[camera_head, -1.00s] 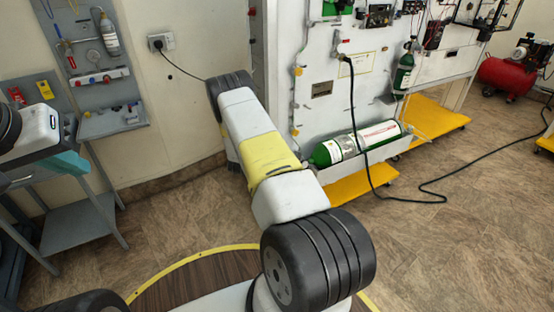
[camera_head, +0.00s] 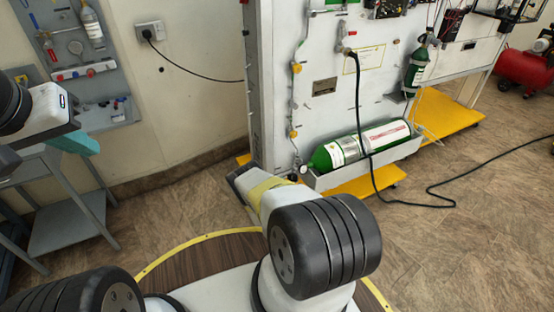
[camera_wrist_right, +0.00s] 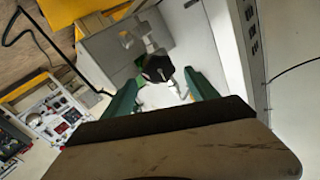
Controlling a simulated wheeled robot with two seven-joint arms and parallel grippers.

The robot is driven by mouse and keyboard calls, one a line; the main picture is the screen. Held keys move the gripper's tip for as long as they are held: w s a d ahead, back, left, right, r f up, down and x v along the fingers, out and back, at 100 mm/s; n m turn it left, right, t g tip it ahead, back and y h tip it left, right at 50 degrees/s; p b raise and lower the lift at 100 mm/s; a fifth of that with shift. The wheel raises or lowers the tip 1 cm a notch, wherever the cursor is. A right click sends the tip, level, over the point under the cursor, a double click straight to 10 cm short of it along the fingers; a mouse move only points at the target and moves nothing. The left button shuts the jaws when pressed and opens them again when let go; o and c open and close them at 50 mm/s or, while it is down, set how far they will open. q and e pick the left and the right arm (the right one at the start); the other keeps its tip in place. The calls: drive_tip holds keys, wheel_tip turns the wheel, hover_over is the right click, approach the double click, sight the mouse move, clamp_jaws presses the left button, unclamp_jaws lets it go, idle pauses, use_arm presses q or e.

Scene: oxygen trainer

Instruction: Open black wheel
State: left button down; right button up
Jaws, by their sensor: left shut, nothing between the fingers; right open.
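A small black knob that looks like the black wheel (camera_wrist_right: 157,67) shows in the right wrist view, in line with the gap between the green fingers of my right gripper (camera_wrist_right: 159,82). The fingers are open; I cannot tell whether the knob is between them or just beyond. A pale surface lies behind it. In the head view my right arm hides its own gripper, and I cannot make out the wheel there. My left gripper (camera_head: 76,141), with teal fingers, is shut and empty at the left edge, far from the panel.
A green cylinder (camera_head: 350,150) lies in a grey tray at the foot of the white panel (camera_head: 330,110). A black hose (camera_head: 361,120) hangs across it. A second green cylinder (camera_head: 416,68) stands upright behind. A grey stand (camera_head: 72,220) is at left.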

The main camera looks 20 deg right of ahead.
sight(292, 178)
drive_tip(key=shift+x, duration=2.2)
drive_tip(key=shift+a, duration=0.1)
drive_tip(key=c, duration=1.4)
drive_tip(key=shift+o, duration=0.2)
